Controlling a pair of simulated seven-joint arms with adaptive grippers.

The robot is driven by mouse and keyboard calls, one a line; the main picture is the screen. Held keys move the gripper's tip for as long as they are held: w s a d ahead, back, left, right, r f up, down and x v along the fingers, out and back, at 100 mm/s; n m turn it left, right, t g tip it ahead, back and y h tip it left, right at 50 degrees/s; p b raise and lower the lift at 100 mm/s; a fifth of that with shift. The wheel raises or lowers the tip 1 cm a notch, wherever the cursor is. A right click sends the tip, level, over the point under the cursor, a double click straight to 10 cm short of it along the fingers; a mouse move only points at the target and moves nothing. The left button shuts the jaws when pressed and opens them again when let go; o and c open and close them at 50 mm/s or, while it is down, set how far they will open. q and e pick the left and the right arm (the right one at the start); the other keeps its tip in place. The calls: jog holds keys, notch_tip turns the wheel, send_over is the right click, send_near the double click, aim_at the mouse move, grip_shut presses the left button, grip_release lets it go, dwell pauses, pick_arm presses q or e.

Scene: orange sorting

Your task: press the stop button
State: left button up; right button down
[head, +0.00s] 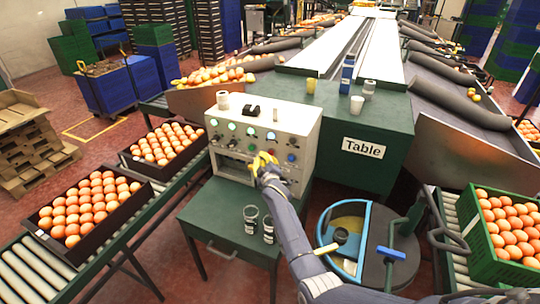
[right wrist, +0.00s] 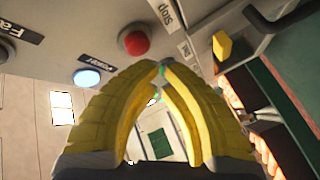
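The control box (head: 262,125) is a pale panel with several lit green buttons and coloured knobs, standing on a green table. In the right wrist view, a red round button (right wrist: 135,40) sits beside a "Stop" label (right wrist: 166,12). A blue button (right wrist: 87,77) lies lower left of it near a "Power" label. My right gripper (head: 262,160) has yellow fingers and is in front of the panel's lower part. In the right wrist view its fingertips (right wrist: 165,63) meet, with nothing between them, just below and right of the red button; contact is not visible. My left gripper is out of view.
Two cans (head: 251,220) stand on the green table below the panel. Orange trays (head: 45,236) lie on the left conveyor, and a green crate (head: 476,245) of oranges is at right.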

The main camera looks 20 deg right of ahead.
jog(key=shift+w+d, duration=0.7)
jog(key=shift+w, duration=0.05)
dwell(1.3)
jog(key=shift+s+a, duration=0.1)
dwell(0.4)
jog(key=shift+s+a, duration=0.6)
jog(key=shift+s, duration=0.05)
jog(key=shift+a, duration=0.1)
jog(key=shift+s+a, duration=1.6)
jog(key=shift+s, duration=0.3)
